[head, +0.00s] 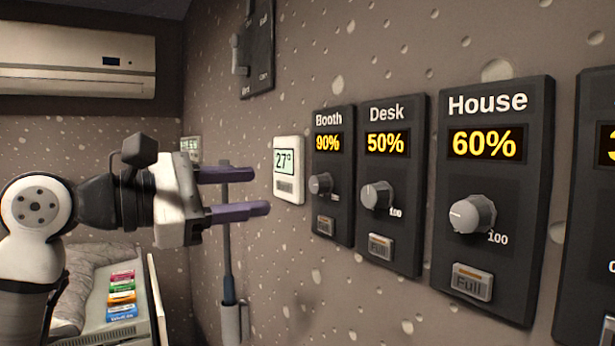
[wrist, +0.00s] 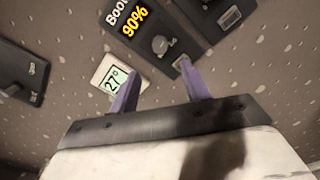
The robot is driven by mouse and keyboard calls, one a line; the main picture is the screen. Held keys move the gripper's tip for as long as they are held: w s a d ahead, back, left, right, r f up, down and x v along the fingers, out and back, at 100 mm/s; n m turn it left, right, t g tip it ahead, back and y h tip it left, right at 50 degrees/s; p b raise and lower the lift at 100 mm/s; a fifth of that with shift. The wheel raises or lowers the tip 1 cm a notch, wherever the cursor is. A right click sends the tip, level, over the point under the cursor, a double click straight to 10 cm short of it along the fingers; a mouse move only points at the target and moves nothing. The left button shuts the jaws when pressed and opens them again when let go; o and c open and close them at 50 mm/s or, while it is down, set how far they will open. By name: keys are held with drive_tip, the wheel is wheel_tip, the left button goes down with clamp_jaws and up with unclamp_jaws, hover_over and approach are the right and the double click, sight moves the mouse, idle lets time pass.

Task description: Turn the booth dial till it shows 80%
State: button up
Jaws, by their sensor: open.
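The booth panel (head: 333,215) is a dark plate on the wall with the label "Booth" and a yellow display (head: 328,143) reading 90%. Its grey booth dial (head: 320,184) sits below the display, with a small "Full" button (head: 325,226) under it. In the wrist view the booth dial (wrist: 161,45) shows ahead of the fingers, near the top. My gripper (head: 240,192) is open and empty, with two purple fingers pointing toward the wall, to the left of the booth panel and apart from the dial. The fingers also show in the wrist view (wrist: 160,82).
A white thermostat (head: 288,170) reading 27° is on the wall just left of the booth panel. Desk (head: 393,185) at 50% and House (head: 495,200) at 60% panels are to the right. A dark switch plate (head: 257,50) is above; a grey upright handle (head: 227,250) stands below the gripper.

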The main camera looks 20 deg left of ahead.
sight(313, 185)
drive_tip(key=p+x, duration=0.2)
drive_tip(key=x, duration=0.6)
drive_tip(key=shift+d+r+p, duration=0.1)
drive_tip(key=shift+p, duration=0.3)
drive_tip(key=shift+w+d, duration=0.4)
drive_tip(key=shift+w, duration=0.2)
drive_tip(key=shift+c, duration=0.5)
drive_tip(key=c, duration=0.9)
drive_tip(key=shift+n, duration=0.3)
drive_tip(key=n+b, duration=0.1)
drive_tip(key=n, duration=0.1)
drive_tip(key=n+b, duration=0.1)
drive_tip(key=shift+f+n+b, duration=0.25)
drive_tip(key=shift+n+b, duration=0.1)
drive_tip(key=shift+n, duration=0.05)
drive_tip(key=n+b, duration=0.2)
drive_tip(key=n, duration=0.4)
drive_tip(key=shift+r, duration=0.15)
